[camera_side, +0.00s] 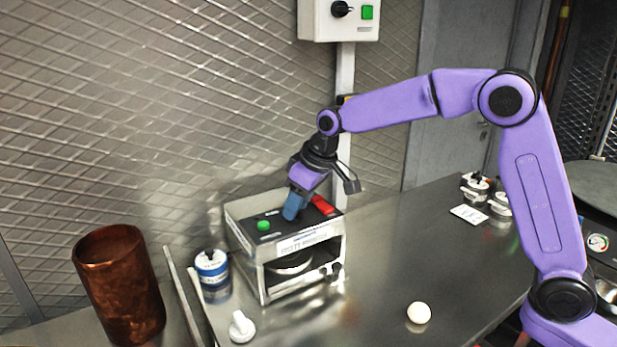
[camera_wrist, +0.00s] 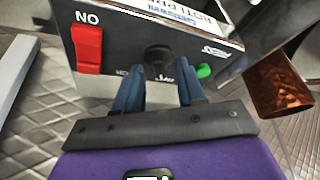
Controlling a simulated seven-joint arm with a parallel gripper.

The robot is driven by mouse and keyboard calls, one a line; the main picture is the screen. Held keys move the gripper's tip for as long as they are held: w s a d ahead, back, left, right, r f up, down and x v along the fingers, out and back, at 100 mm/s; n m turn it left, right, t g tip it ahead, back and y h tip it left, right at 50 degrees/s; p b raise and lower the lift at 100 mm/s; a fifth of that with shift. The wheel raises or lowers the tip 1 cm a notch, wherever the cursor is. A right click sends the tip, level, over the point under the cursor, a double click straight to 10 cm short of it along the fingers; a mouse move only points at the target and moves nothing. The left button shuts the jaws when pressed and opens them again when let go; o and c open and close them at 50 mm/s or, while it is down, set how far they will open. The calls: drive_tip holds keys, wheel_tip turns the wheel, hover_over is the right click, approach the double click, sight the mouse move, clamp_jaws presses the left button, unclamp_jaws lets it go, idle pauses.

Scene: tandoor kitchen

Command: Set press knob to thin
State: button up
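The press (camera_side: 251,262) is a metal box with a black top panel, standing on the steel counter; lettering beginning "ROTI PR" shows in the wrist view (camera_wrist: 205,20). Its black knob (camera_wrist: 158,57) sits on the panel between a red switch (camera_wrist: 88,48) and a green button (camera_wrist: 205,71). I cannot read the knob's setting; the marks beside it are partly covered. My gripper (camera_side: 291,210) points down at the panel. In the wrist view its blue fingers (camera_wrist: 158,82) are apart, one on each side of the knob. Contact cannot be told. The knob is hidden in the side view.
A wall box (camera_side: 342,25) hangs behind my arm.

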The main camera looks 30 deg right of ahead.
drive_tip(key=v, duration=1.6)
drive_tip(key=shift+s+d+r, duration=0.15)
drive_tip(key=shift+s+r, duration=0.05)
drive_tip(key=shift+r, duration=0.15)
drive_tip(key=s+d+f+n+g, duration=0.1)
drive_tip(key=s+d+f, duration=0.3)
drive_tip(key=s, duration=0.7)
drive_tip(key=s+d+f+n+g+h, duration=0.1)
drive_tip(key=s+d+f+n, duration=0.2)
drive_tip(key=s+f, duration=0.6)
drive_tip(key=s+d+f+n+g, duration=0.1)
drive_tip(key=s+d+f, duration=0.4)
drive_tip(key=s, duration=0.9)
drive_tip(key=shift+s+f+n+g+h, duration=0.3)
drive_tip(key=shift+s+f+n+h, duration=0.1)
drive_tip(key=shift+f+n, duration=0.35)
